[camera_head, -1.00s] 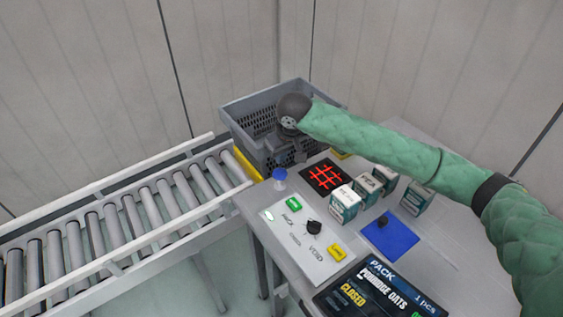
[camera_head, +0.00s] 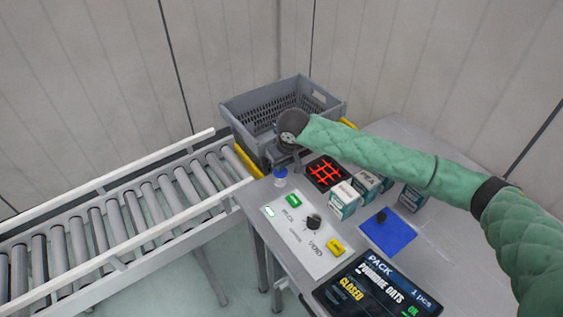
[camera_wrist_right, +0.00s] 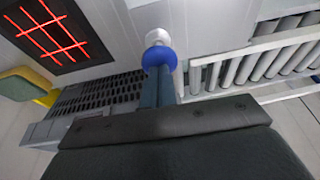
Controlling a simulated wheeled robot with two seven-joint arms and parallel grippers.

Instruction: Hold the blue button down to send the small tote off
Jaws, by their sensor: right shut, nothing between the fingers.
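The blue button (camera_head: 280,172) is a blue cap on a white post at the table's left corner; it also shows in the right wrist view (camera_wrist_right: 159,54). The grey tote (camera_head: 240,105) stands behind it, with yellow edges at its sides, and looks empty where I can see in. My right gripper (camera_head: 282,158) points down in front of the tote, just above the button. In the right wrist view its fingers (camera_wrist_right: 158,78) are shut and empty, with tips lined up at the blue cap. I cannot tell whether they touch it. My left gripper is not in view.
A roller conveyor (camera_head: 125,215) runs off to the left. The table holds a control panel (camera_head: 303,232) with green and yellow buttons and a black knob, a red-lit grid (camera_head: 325,172), several cartons (camera_head: 345,198), a blue pad (camera_head: 388,233) and a screen (camera_head: 375,290).

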